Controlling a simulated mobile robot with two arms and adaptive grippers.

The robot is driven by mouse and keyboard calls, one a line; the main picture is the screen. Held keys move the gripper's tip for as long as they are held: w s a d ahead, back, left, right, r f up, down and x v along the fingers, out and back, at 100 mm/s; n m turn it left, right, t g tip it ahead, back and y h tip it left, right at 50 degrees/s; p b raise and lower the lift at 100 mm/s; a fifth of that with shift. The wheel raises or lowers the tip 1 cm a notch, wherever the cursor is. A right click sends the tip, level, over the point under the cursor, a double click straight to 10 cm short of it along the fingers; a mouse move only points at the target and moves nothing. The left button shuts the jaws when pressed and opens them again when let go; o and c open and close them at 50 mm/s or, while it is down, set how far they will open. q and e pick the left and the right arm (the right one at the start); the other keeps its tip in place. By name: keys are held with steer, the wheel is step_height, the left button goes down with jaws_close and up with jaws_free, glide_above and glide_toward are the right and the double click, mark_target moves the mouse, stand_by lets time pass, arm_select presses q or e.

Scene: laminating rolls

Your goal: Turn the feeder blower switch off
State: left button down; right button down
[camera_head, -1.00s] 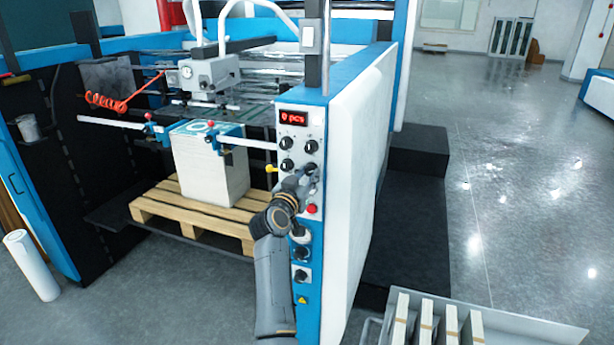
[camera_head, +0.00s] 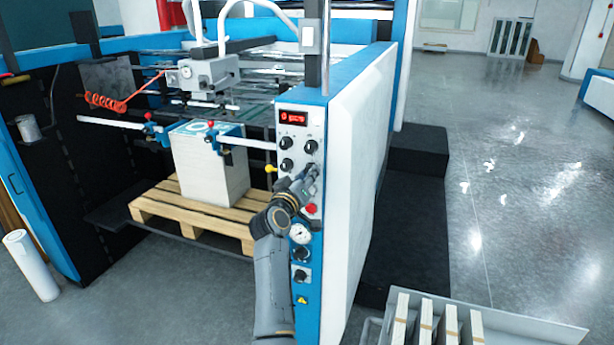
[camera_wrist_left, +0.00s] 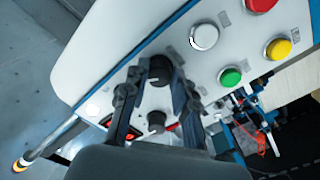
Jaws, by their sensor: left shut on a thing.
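The control panel (camera_head: 298,130) stands on the front of the blue and white machine, with a red display (camera_head: 292,116) and several black knobs below it. My left gripper (camera_head: 311,173) is at the right-hand knob of the second row in the head view and partly hides it. In the left wrist view, my left gripper's fingers (camera_wrist_left: 158,92) stand on either side of a black rotary knob (camera_wrist_left: 158,70) and are shut on it. The knob labels are too small to read, so I cannot tell which is the feeder blower switch. My right gripper does not show.
A paper stack (camera_head: 210,168) stands on a wooden pallet (camera_head: 178,206) to the left.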

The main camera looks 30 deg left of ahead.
arm_select(q)
steer(key=n, duration=0.5)
stand_by(0.6)
steer(key=c, duration=1.1)
jaws_free()
steer(key=shift+o, duration=0.2)
